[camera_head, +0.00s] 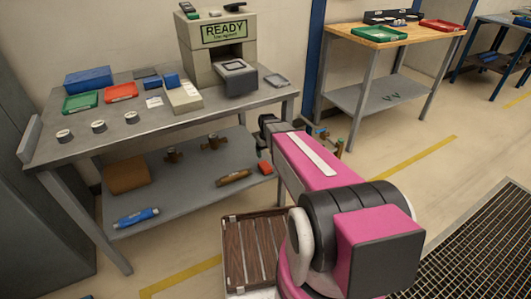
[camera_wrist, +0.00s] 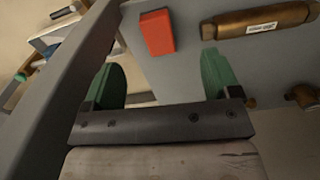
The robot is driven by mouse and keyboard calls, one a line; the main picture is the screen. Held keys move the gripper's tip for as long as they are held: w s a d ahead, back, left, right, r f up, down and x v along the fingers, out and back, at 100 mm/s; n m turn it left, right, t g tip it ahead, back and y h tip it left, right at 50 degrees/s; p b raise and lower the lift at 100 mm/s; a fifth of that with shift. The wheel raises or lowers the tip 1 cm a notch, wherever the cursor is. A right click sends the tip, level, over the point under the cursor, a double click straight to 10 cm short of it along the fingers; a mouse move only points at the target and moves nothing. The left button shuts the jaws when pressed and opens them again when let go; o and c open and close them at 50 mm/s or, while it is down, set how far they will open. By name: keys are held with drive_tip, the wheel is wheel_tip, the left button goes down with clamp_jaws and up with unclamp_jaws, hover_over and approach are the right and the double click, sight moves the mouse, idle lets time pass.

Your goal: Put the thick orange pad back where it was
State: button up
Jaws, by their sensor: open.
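A small red-orange block (camera_head: 265,168), which looks like the orange pad, lies on the bench's lower shelf at its right end. It also shows in the wrist view (camera_wrist: 157,32), flat on the grey shelf, ahead of the fingertips and between their lines. My gripper (camera_wrist: 160,68) has two green fingers spread wide, with nothing between them. It is apart from the block. In the head view my pink arm reaches toward the shelf's right end, and the fingers cannot be made out there.
A brown cylinder (camera_head: 235,177) lies left of the block. A brown box (camera_head: 127,176), a blue cylinder (camera_head: 136,217) and brass fittings (camera_head: 213,142) share the shelf (camera_head: 190,195). A grey bench part (camera_wrist: 65,85) runs close along my gripper's left side. The upper bench holds trays and a READY station (camera_head: 224,32).

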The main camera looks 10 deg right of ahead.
drive_tip(key=s+r+m, duration=0.1)
drive_tip(key=s+r, duration=0.3)
drive_tip(key=s, duration=0.4)
drive_tip(key=s+r+m, duration=0.1)
drive_tip(key=s+r, duration=0.4)
drive_tip(key=s, duration=0.3)
drive_tip(key=shift+s+r+m, duration=0.15)
drive_tip(key=shift+s+m, duration=0.1)
drive_tip(key=shift+m, duration=0.15)
